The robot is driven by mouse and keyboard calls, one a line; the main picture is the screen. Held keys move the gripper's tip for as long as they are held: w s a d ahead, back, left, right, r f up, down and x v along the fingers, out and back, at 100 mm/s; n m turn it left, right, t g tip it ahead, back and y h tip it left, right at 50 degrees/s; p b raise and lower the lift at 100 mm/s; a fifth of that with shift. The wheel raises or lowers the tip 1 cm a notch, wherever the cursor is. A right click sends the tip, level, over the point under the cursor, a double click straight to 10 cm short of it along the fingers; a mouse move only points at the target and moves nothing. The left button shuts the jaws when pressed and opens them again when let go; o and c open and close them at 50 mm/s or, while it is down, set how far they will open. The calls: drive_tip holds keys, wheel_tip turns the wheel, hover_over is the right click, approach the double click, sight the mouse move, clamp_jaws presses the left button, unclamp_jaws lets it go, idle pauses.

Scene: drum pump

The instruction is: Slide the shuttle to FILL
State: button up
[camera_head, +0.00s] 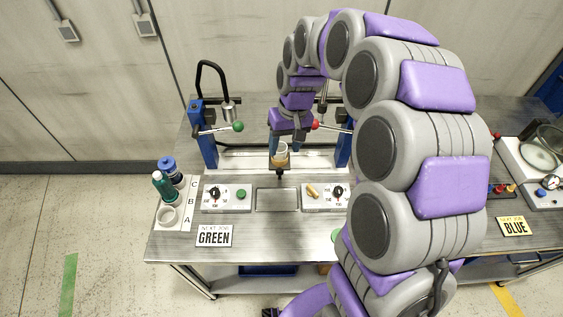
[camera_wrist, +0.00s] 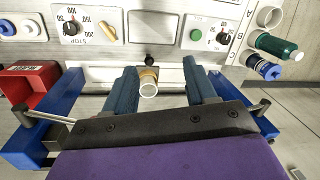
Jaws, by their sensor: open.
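A small carrier with a black knob (camera_head: 280,172), which I take to be the shuttle, stands at the middle of the pale rail (camera_head: 237,159) between two blue posts. A white cup with a tan band (camera_head: 281,150) sits in it. In the wrist view the cup (camera_wrist: 148,88) and the black knob (camera_wrist: 150,60) show between my fingers. My gripper (camera_wrist: 160,74) is open, one finger on each side of the cup, with visible gaps. In the head view my gripper (camera_head: 286,142) is just behind the cup and partly overlaps it. I cannot read a FILL mark.
Levers with a green ball (camera_head: 238,126) and a red ball (camera_head: 315,125) flank the rail. Two dial panels (camera_head: 226,198) and a GREEN sign (camera_head: 214,236) lie in front. A lettered rack (camera_head: 189,205) with bottles stands left.

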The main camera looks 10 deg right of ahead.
drive_tip(key=w+d+f+m+t, duration=0.2)
drive_tip(key=w+f+m, duration=0.35)
drive_tip(key=m, duration=0.25)
drive_tip(key=b, duration=0.1)
approach(280, 169)
drive_tip(key=shift+m, duration=0.4)
drive_tip(key=f, duration=0.3)
drive_tip(key=a+f, duration=0.1)
drive_tip(key=f, duration=0.2)
drive_tip(key=w+f, duration=0.1)
drive_tip(key=f, duration=0.2)
drive_tip(key=shift+a+f, duration=0.1)
drive_tip(key=shift+a, duration=0.1)
clamp_jaws()
